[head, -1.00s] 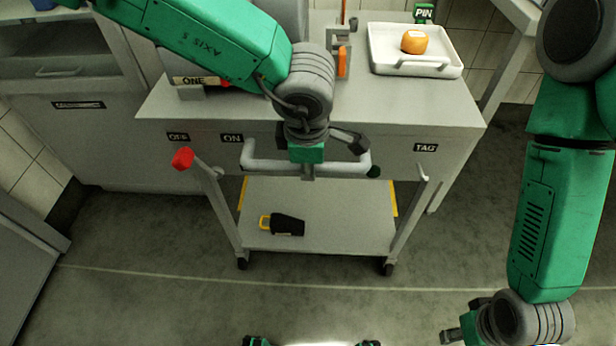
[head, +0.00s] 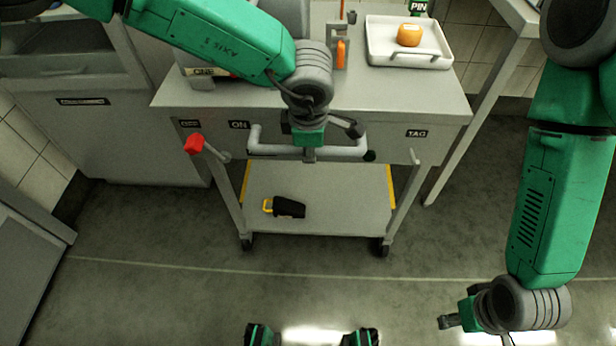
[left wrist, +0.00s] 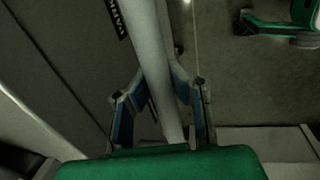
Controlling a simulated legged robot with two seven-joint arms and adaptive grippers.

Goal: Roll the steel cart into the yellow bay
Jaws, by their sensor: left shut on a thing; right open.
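In the left wrist view the handle bar (left wrist: 148,50) passes between the two fingers of the gripper (left wrist: 165,105). My right gripper (head: 447,321) is open and empty at the lower right, away from the cart.
A red knob (head: 194,144) is left of the handle. A black object with a yellow loop (head: 290,207) lies on the cart shelf. Floor around the cart is clear.

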